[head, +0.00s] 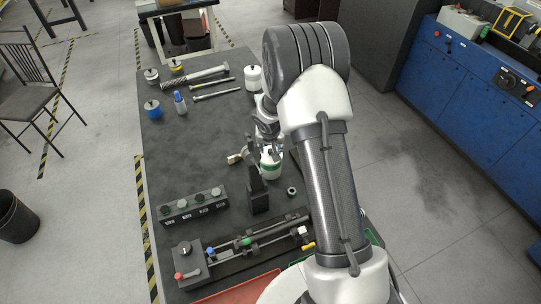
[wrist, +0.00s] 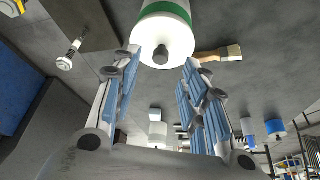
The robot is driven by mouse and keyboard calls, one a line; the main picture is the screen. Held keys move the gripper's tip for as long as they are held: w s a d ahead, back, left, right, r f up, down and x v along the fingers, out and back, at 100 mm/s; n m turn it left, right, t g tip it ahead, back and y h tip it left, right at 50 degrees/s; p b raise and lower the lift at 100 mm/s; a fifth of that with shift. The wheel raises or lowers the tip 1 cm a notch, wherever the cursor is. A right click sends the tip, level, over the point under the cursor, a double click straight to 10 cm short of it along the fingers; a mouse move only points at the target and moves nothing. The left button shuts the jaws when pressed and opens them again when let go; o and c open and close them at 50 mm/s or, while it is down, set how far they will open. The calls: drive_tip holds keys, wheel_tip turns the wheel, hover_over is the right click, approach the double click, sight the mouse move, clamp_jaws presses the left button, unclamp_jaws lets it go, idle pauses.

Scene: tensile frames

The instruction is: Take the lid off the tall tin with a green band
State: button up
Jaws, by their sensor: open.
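The tall white tin with a green band (head: 271,166) stands upright on the dark table, partly hidden by my gripper. I cannot tell whether the fingertips reach past the knob. In the head view my gripper (head: 264,137) is just above the tin.
A black upright block (head: 258,192) stands close in front. A switch box (head: 190,206) is front left. A blue tin (head: 153,109), blue bottle (head: 180,104) and white tin (head: 253,79) stand farther back.

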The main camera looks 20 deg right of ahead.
sight(270, 150)
drive_tip(key=x, duration=0.4)
drive_tip(key=shift+w+f, duration=0.1)
drive_tip(key=shift+f, duration=0.1)
drive_tip(key=shift+c, duration=0.2)
clamp_jaws()
